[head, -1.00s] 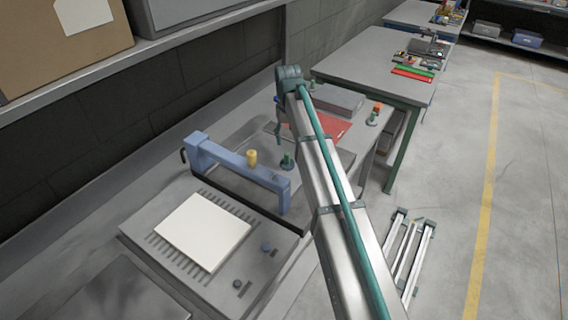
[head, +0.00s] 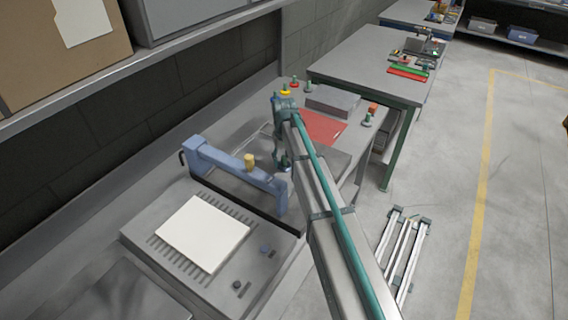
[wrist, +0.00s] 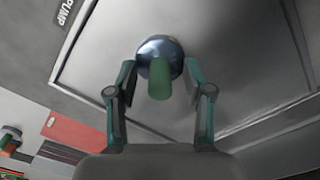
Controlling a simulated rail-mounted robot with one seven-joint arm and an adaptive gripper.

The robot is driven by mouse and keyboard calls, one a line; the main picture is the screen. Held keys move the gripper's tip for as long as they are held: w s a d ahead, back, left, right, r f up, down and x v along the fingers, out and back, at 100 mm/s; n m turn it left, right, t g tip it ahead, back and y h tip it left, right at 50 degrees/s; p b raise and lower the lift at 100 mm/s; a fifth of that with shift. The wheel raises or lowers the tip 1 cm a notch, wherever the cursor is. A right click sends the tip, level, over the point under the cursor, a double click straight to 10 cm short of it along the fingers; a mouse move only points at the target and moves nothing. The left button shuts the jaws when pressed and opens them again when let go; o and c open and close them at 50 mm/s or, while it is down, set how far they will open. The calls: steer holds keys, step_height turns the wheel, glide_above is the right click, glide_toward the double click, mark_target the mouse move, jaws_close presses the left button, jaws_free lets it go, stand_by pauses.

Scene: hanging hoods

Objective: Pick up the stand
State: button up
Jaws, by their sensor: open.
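The stand (wrist: 160,82) has a green upright post on a round blue-grey base, seen from above in the wrist view. It is on a flat grey surface. My gripper (wrist: 160,68) is open, with one finger on each side of the stand. The frames do not clearly show whether either finger touches it. In the head view my gripper (head: 281,152) hangs down over the bench beside the blue arched frame (head: 235,170), and only the dark base of the stand (head: 286,167) shows below it.
A white pad (head: 203,233) lies in front. Small coloured pegs (head: 294,83) stand at the back.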

jaws_close()
steer(key=shift+r, duration=0.15)
stand_by(0.4)
